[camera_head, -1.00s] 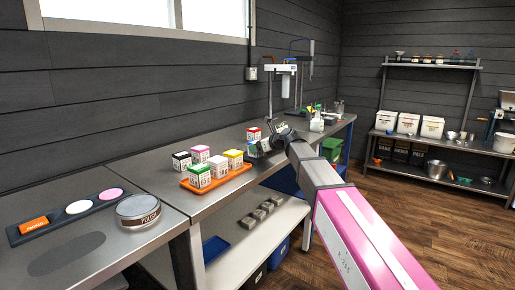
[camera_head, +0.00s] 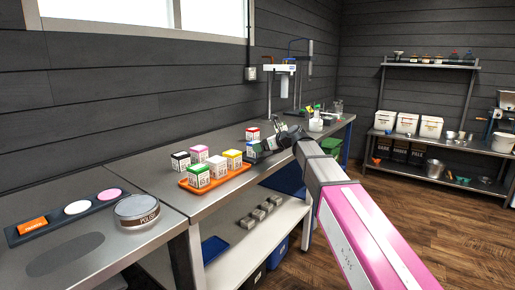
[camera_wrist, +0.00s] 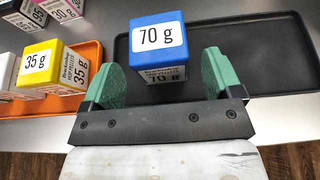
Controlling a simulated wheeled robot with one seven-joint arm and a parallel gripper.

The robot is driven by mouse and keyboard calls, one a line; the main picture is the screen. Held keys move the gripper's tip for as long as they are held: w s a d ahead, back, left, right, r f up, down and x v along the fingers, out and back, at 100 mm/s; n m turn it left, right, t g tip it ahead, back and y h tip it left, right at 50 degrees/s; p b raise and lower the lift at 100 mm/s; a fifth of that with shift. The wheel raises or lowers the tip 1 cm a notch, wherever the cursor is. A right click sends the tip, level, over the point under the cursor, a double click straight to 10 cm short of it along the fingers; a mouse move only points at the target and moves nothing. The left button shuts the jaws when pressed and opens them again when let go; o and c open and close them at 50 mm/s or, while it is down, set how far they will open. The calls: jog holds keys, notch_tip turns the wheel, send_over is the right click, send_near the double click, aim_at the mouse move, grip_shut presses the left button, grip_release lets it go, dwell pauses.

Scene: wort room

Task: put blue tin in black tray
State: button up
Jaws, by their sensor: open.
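The blue tin (camera_wrist: 158,33), labelled 70 g, is upright in the wrist view and appears to stand inside the left part of the black tray (camera_wrist: 262,52). Its base contact is partly hidden. My gripper (camera_wrist: 158,80) is open, its two green fingers apart, one to each side of the tin's near face and not visibly pressing on it. In the head view a small part of the blue tin (camera_head: 253,151) shows beside my gripper (camera_head: 264,145); the tray there is mostly hidden.
An orange tray (camera_head: 214,182) with several tins stands just left of the black tray; its yellow 35 g tin (camera_wrist: 42,64) is closest. A red-topped tin (camera_head: 252,134) stands behind.

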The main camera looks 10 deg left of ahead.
jog(key=v, duration=0.8)
jog(key=shift+d+r, duration=0.1)
jog(key=s+d+f+n+g+h, duration=0.1)
jog(key=s+d+f+n+h, duration=0.1)
jog(key=d+f+n, duration=0.5)
jog(key=s+d+f+h, duration=0.2)
jog(key=d+f+h, duration=0.15)
jog(key=f, duration=0.65)
jog(key=s+d+f+n+g+h, duration=0.15)
jog(key=d+f+n, duration=0.25)
jog(key=d+f, duration=0.4)
jog(key=s+d+f+n+g+h, duration=0.3)
jog(key=s+d+f+n+h, duration=0.2)
jog(key=s+d+f+n, duration=0.6)
jog(key=s+d+f, duration=0.4)
jog(key=f, duration=0.2)
jog(key=shift+d+f+n+h, duration=0.3)
jog(key=shift+d, duration=0.05)
